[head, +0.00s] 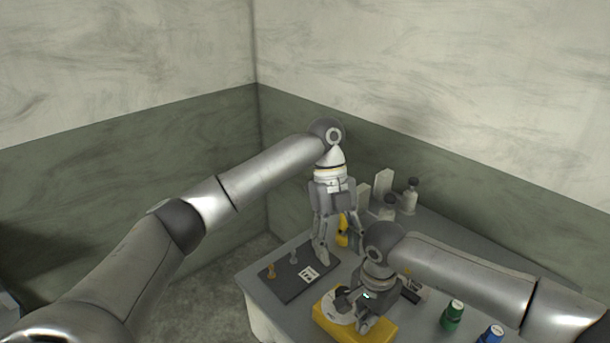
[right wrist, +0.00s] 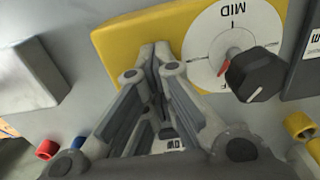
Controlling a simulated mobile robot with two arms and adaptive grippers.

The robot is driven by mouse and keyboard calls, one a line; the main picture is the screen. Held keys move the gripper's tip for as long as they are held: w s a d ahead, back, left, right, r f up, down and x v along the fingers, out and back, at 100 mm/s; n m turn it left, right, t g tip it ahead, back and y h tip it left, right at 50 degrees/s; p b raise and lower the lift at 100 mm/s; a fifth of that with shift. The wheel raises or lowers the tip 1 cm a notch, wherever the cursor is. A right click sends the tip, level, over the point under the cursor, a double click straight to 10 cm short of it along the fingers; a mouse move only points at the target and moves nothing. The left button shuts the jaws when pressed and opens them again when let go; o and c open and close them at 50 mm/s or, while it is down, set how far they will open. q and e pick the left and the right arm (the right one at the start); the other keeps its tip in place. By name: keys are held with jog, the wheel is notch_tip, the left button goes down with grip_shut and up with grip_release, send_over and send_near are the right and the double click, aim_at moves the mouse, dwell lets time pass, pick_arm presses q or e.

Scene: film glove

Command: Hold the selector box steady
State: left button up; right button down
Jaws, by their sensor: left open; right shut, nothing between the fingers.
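The yellow selector box (head: 381,331) sits at the table's near edge in the head view. In the right wrist view the box (right wrist: 115,42) carries a white dial (right wrist: 215,38) marked MID and a black knob (right wrist: 253,75) with a red pointer. My right gripper (head: 362,325) is over the box beside the knob and hides part of it. Its fingers (right wrist: 155,50) are shut and empty, with the tips over the box's edge left of the dial; contact is unclear. My left gripper (head: 338,248) is open and empty, pointing down behind the box, apart from it.
A dark plate (head: 283,287) with small pegs and a white label lies left of the box. A green-capped item (head: 452,314) and a blue-capped one (head: 491,334) stand at right. Grey bottles (head: 410,196) and a pale block (head: 382,187) stand at the back by the wall.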

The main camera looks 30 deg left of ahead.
pick_arm(q)
jog(key=w+a+f+n+t+y, duration=0.1)
jog(key=w+a+f+n+t, duration=0.3)
jog(key=w, duration=0.3)
jog(key=w+a+f+n+t+y, duration=0.2)
jog(key=w+a+n+t, duration=0.1)
jog(key=w+t, duration=0.3)
jog(key=a+r+t+y, duration=0.2)
jog(key=a+r+t, duration=0.5)
jog(key=r+t, duration=0.4)
jog(key=shift+s+r+y, duration=0.15)
jog(key=shift+r+y, duration=0.05)
jog(key=shift+y, duration=0.2)
jog(key=shift+a, duration=0.1)
